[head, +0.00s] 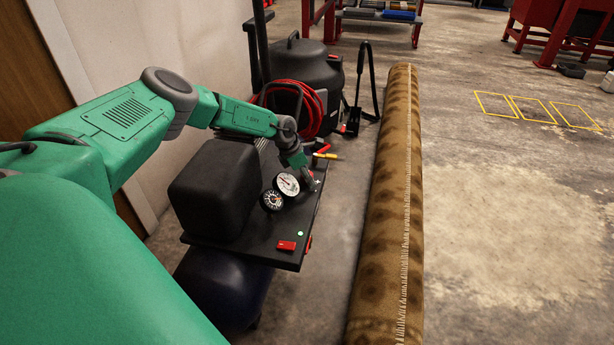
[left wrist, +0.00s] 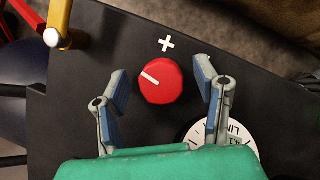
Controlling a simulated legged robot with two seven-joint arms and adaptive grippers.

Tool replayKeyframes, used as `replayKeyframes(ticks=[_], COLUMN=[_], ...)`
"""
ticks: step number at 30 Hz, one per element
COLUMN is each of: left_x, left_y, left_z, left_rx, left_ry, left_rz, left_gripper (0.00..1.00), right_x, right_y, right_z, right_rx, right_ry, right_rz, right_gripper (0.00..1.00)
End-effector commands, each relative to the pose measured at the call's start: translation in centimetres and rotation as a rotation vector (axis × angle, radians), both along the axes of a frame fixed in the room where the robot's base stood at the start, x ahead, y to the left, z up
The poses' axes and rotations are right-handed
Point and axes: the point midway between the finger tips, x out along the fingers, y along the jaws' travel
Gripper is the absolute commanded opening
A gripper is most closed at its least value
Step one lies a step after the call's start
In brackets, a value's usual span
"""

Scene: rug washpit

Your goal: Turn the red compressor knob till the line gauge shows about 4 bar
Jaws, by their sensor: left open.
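The red knob (left wrist: 160,83) is on the black panel (left wrist: 100,60) in the left wrist view. Its white pointer line points up and left, and a white plus mark (left wrist: 167,44) is above it. My left gripper (left wrist: 163,90) is open, one finger on each side of the knob with gaps between. In the head view the left gripper (head: 312,183) is at the panel and the knob cannot be made out. The white line gauge (head: 287,184) faces me there, its reading too small to tell. In the wrist view the gauge (left wrist: 232,140) is partly hidden by the gripper.
A smaller dark gauge (head: 272,200), a red switch (head: 286,246) and a green lamp (head: 300,233) are on the panel. A black box-shaped housing (head: 215,187) stands left of the gauges. A rolled rug (head: 390,210) lies to the right, with open floor beyond.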

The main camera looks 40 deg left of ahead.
Motion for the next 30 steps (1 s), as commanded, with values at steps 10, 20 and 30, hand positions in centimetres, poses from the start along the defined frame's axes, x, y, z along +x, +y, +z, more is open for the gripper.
replayKeyframes(ticks=[10, 20, 30], left_x=[0.01, 0.05, 0.02], left_y=[0.05, 0.10, 0.07], left_z=[0.01, 0.03, 0.01], left_rx=[0.001, 0.001, 0.000], left_ry=[0.000, -0.002, -0.001], left_rz=[0.004, 0.045, 0.045], left_gripper=[0.07, 0.07, 0.56], right_x=[0.01, 0.01, 0.00], right_y=[0.00, 0.00, 0.00], right_z=[0.01, 0.00, 0.00], right_rx=[0.000, 0.000, 0.000], right_ry=[0.000, 0.000, 0.000], right_rz=[0.000, 0.000, 0.000], right_gripper=[0.00, 0.00, 0.00])
